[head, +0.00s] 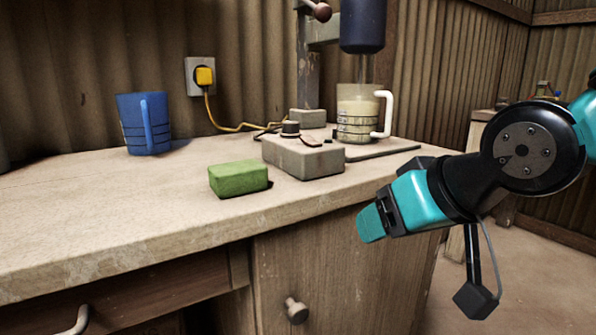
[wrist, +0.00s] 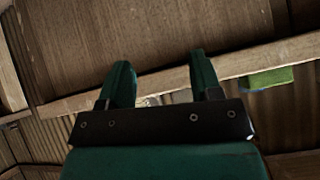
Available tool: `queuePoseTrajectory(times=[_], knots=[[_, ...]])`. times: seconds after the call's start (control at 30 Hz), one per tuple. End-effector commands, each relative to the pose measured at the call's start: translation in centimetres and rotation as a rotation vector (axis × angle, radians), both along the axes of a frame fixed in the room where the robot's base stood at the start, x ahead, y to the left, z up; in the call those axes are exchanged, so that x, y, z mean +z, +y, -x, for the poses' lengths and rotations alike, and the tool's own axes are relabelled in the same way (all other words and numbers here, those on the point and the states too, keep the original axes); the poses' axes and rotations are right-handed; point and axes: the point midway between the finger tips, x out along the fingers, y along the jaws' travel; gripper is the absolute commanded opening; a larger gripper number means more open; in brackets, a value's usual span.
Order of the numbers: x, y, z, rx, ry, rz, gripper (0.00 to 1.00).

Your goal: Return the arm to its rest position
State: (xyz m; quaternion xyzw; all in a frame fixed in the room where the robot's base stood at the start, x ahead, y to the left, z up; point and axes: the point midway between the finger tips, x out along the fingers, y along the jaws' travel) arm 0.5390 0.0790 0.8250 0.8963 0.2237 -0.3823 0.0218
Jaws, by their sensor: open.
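My gripper (head: 371,220) is in front of the workbench's front edge, at the right of the head view, with its teal fingers pointing left and down. In the wrist view my gripper (wrist: 160,85) shows two teal fingers spread apart with nothing between them. The arm reaches in from the right edge of the head view, clear of the bench top.
The wooden workbench (head: 80,215) holds a green block (head: 239,178), a blue mug (head: 144,124), a grey box with a knob (head: 303,157) and a clear jug (head: 358,115) under the press (head: 362,25). A yellow plug (head: 204,76) sits in the wall socket. Open floor lies at the right.

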Motion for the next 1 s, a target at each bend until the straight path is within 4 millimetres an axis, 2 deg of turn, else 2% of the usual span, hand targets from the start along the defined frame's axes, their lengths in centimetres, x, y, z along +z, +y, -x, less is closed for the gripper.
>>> queuePoseTrajectory(times=[0.03, 0.2, 0.47, 0.5, 0.87, 1.0], knots=[[-2.3, -0.6, 1.5, 0.027, 0.076, 0.025, 0.59], [-7.0, -1.8, 6.7, 0.147, 0.302, 0.095, 0.59], [-11.2, -3.5, 14.2, 0.334, 0.577, 0.156, 0.59], [-9.4, -3.4, 14.1, 0.337, 0.573, 0.158, 0.59], [-2.0, -3.3, 14.0, 0.333, 0.568, 0.156, 0.59], [2.5, -3.3, 13.9, 0.332, 0.567, 0.157, 0.59]])
